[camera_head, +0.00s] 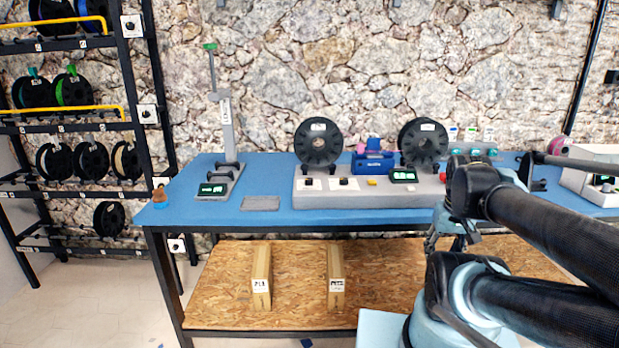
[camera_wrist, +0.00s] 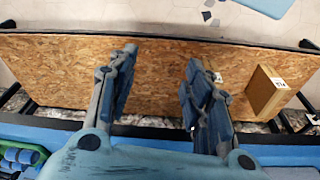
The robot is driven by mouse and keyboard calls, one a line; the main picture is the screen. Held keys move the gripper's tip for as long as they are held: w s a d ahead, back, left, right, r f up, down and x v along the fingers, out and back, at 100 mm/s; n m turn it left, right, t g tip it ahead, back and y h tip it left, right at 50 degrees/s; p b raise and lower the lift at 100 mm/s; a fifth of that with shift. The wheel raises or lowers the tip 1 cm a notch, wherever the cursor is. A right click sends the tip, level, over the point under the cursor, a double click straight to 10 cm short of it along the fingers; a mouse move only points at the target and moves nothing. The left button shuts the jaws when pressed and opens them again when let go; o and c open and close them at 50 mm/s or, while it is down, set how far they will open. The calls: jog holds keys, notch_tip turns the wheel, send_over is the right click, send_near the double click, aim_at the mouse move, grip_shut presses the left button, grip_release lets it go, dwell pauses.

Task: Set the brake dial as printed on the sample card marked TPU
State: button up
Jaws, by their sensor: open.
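Two small black dials, the left dial (camera_head: 308,183) and the right dial (camera_head: 343,182), sit on white plates on the front of a grey bench unit (camera_head: 370,194). I cannot tell which is the brake dial. Several small cards (camera_head: 470,134) stand upright at the back right of the bench; their print is too small to read, so I cannot pick out the TPU card. My gripper (camera_wrist: 158,85) is open and empty in the wrist view, over the lower shelf (camera_wrist: 60,75). In the head view it is largely hidden by my arm, near the bench's front edge.
Two black spools, left (camera_head: 318,143) and right (camera_head: 423,143), stand on the unit with a blue box (camera_head: 373,162) between them. A scale (camera_head: 213,189) and grey pad (camera_head: 261,203) lie left on the blue bench (camera_head: 400,220). Cartons (camera_head: 261,277) stand below. A spool rack (camera_head: 125,85) is far left.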

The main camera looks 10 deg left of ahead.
jog(key=w+a+r+n, duration=0.65)
jog(key=w+r, duration=0.25)
jog(key=r, duration=0.2)
notch_tip(320, 180, up, 13)
jog(key=n+g, duration=0.2)
jog(key=n, duration=1.6)
send_over(309, 179)
notch_tip(309, 179, down, 16)
jog(key=shift+w+f, duration=0.1)
jog(key=shift+w, duration=0.05)
jog(key=c, duration=1.1)
